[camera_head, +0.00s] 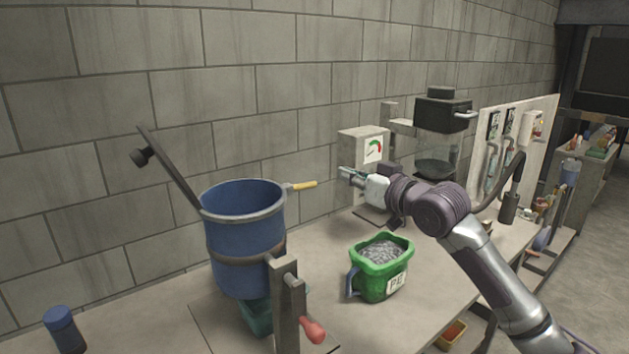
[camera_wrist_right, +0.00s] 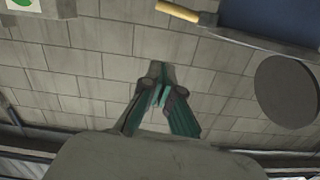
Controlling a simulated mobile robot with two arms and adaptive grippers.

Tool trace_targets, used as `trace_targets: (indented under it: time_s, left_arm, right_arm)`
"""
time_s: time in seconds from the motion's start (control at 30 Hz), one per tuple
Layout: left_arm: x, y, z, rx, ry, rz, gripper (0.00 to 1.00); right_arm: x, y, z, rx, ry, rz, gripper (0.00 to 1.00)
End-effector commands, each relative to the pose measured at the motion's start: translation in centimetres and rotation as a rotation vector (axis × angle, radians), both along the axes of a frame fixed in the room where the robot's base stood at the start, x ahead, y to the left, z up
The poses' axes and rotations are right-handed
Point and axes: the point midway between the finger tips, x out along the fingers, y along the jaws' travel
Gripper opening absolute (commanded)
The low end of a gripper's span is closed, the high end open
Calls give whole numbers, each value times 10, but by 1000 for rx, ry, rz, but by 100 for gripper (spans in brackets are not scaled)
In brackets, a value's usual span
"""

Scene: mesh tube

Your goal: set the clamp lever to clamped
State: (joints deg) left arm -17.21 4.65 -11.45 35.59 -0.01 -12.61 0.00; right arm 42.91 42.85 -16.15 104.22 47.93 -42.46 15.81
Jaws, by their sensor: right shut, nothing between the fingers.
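A lever with a yellow grip (camera_head: 304,185) sticks out to the right from the rim of the blue pot (camera_head: 247,236). It looks like the clamp lever. The lever's grip also shows at the top of the right wrist view (camera_wrist_right: 173,12). The pot's dark lid (camera_head: 168,168) stands tilted up at its left; its round face shows in the wrist view (camera_wrist_right: 287,90). My right gripper (camera_head: 345,173) is shut and empty, to the right of the yellow grip and apart from it. My left gripper is not in view.
A post with a red-handled lever (camera_head: 313,329) stands before the pot. A green jug of grey granules (camera_head: 380,270) stands below my right gripper. A gauge box (camera_head: 364,148) and a black-topped machine (camera_head: 443,111) stand behind. The block wall (camera_head: 120,100) backs the bench.

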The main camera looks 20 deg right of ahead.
Motion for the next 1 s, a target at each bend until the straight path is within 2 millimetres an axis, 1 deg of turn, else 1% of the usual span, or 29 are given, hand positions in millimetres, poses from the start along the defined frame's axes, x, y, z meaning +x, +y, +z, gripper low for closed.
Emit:
trace_targets:
  time_s: [0.13,0.27,0.37,0.6,0.67,0.7,0.8,1.0]
  left_arm:
    - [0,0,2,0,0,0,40]
    - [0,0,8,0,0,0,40]
    - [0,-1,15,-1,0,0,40]
    - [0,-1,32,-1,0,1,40]
    - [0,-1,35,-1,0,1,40]
    - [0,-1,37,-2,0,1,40]
    - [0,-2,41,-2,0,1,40]
    - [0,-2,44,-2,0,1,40]
  right_arm:
    - [4,2,1,1,0,1,0]
    - [18,7,1,3,3,1,0]
    - [36,14,1,3,3,1,0]
    - [85,32,0,2,2,0,0]
    - [96,37,-2,1,3,0,0]
    - [97,37,-12,-1,7,0,0]
    - [97,39,-27,-2,5,0,0]
    - [99,42,-43,-1,3,0,0]
